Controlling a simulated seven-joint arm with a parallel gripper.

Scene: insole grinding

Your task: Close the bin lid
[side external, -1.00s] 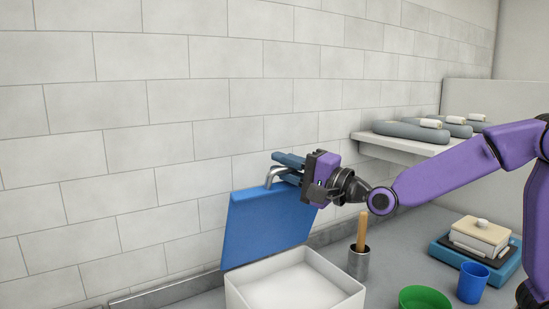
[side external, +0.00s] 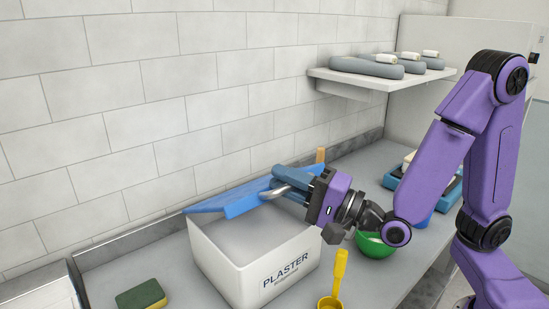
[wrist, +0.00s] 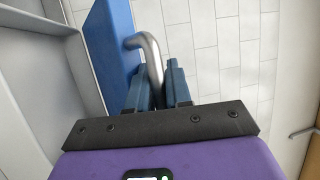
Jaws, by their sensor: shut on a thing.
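The white bin (side external: 225,262) labelled PLASTER stands on the counter against the wall. Its blue lid (side external: 232,199) is hinged at the back and partly open, tilted at a shallow angle above the bin. The inside of the bin still shows below the lid. My gripper (side external: 281,180) is shut on the lid's bent metal handle (side external: 290,187) on the right side. In the wrist view, my two blue fingers (wrist: 158,88) close around the handle (wrist: 152,55), beside the blue lid (wrist: 112,42). The bin's pale walls (wrist: 22,85) show at the left.
A yellow scoop (side external: 335,283) lies in front of the bin and a green bowl (side external: 377,248) is to its right. A sponge (side external: 141,295) lies at the front left. A shelf (side external: 345,80) with grey rolls hangs at the back. A wooden handle (side external: 320,155) rises behind my gripper.

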